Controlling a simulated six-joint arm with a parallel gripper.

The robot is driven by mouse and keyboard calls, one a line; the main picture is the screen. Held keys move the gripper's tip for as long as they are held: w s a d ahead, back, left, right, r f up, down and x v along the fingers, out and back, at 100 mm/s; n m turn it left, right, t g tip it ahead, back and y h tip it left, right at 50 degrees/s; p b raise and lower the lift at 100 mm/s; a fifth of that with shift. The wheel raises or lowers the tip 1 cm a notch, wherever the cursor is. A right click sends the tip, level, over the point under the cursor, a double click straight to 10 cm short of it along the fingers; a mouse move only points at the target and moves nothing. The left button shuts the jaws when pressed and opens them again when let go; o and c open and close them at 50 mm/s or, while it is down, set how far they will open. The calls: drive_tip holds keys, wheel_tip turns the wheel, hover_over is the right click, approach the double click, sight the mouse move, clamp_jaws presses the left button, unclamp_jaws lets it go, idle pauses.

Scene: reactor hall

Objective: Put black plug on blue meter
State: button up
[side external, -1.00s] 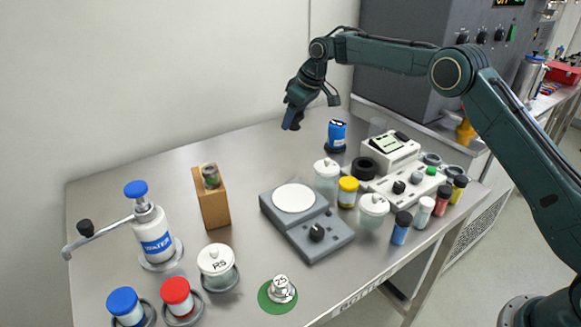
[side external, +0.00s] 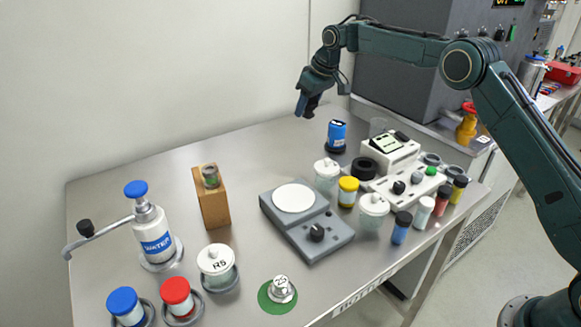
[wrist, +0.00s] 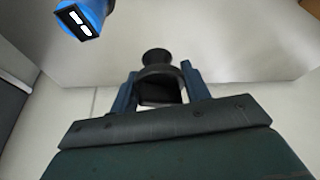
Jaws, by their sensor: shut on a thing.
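My gripper (side external: 308,107) is above the back of the table, up and to the left of the blue meter (side external: 337,133). In the wrist view my gripper (wrist: 160,82) is shut on the black plug (wrist: 156,57), which has a round knob and a wider collar between the two blue fingers. In the side view the plug cannot be made out. The blue meter stands upright on a dark round base, with a small display on its side. In the wrist view it shows at the top left (wrist: 92,10), apart from the plug.
A white instrument (side external: 390,152), a black ring (side external: 362,169) and several jars and vials are right and in front of the meter. A grey scale (side external: 306,222) and a wooden block (side external: 211,200) are nearer the middle. The back left of the table is clear.

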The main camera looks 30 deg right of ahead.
sight(337, 123)
drive_tip(key=s+d+r+m+h, duration=0.2)
drive_tip(key=d+r+m, duration=0.3)
drive_tip(key=d, duration=0.5)
drive_tip(key=shift+n, duration=0.3)
drive_tip(key=shift+a+f, duration=0.15)
drive_tip(key=shift+f, duration=1.95)
drive_tip(key=shift+a+f, duration=0.1)
drive_tip(key=shift+f, duration=2)
drive_tip(key=shift+f, duration=0.1)
drive_tip(key=o, duration=1)
drive_tip(key=v, duration=1.2)
drive_tip(key=shift+d, duration=0.15)
drive_tip(key=shift+s, duration=0.15)
